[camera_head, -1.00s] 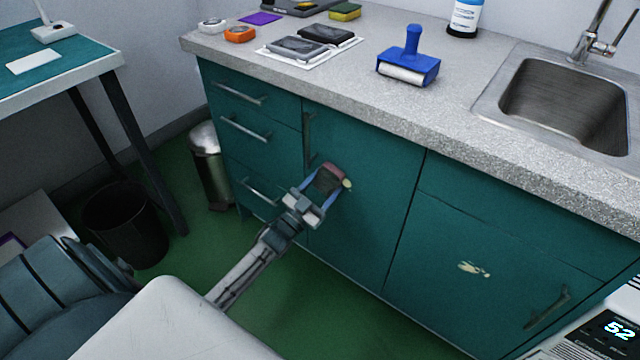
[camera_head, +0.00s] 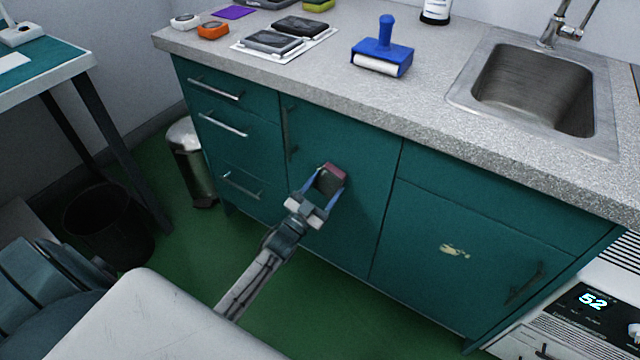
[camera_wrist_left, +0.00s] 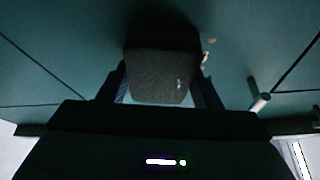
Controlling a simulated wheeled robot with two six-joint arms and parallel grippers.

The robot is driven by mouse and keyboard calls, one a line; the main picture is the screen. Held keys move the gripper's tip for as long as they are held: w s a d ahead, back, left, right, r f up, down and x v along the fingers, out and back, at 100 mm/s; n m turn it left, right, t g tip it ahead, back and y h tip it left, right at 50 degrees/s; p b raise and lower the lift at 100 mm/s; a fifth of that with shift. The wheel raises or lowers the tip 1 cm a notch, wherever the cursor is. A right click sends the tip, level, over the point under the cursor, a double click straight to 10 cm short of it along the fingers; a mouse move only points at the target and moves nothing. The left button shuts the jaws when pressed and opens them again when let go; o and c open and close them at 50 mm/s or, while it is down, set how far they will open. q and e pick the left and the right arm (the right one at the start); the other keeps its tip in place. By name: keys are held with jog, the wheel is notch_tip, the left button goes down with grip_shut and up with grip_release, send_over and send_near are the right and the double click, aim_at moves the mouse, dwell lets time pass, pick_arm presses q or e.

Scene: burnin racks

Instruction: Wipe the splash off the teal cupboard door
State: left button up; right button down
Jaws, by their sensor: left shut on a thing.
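The teal cupboard door (camera_head: 365,155) is the middle one, between the drawers and the right door. My left gripper (camera_head: 322,190) is shut on a dark block with a pinkish-red edge (camera_head: 330,180), held at this door; contact cannot be told. The wrist view shows the same dark block (camera_wrist_left: 162,65) between the fingers, with small pale marks (camera_wrist_left: 209,41) beside it on the teal surface. The door behind the block is hidden. A pale cream splash (camera_head: 454,250) shows on the right teal door (camera_head: 420,285). My right gripper is not in view.
The middle door's handle (camera_head: 289,133) is up and left of my gripper. The grey counter (camera_head: 300,95) overhangs the doors and carries a blue lint roller (camera_head: 383,50). A steel bin (camera_head: 190,160) stands left. A unit reading 52 (camera_head: 592,300) stands at right.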

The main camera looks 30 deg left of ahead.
pick_arm(q)
jog(key=shift+a, duration=0.25)
jog(key=shift+w+a+r+b, duration=0.1)
jog(key=shift+w+a+b, duration=0.05)
jog(key=shift+a, duration=1)
jog(key=shift+w+a+f+b, duration=0.1)
jog(key=shift+a+b, duration=0.05)
jog(key=shift+a, duration=1.05)
jog(key=shift+w+a+r+b, duration=0.1)
jog(key=shift+w+a+b, duration=0.05)
jog(key=shift+a, duration=1)
jog(key=p, duration=0.3)
send_near(310, 164)
jog(key=shift+s+d+r, duration=0.1)
jog(key=shift+d+r, duration=0.1)
jog(key=shift+r, duration=0.3)
jog(key=shift+s+d+r, duration=0.15)
jog(key=shift+d+r, duration=0.05)
jog(key=shift+r, duration=0.25)
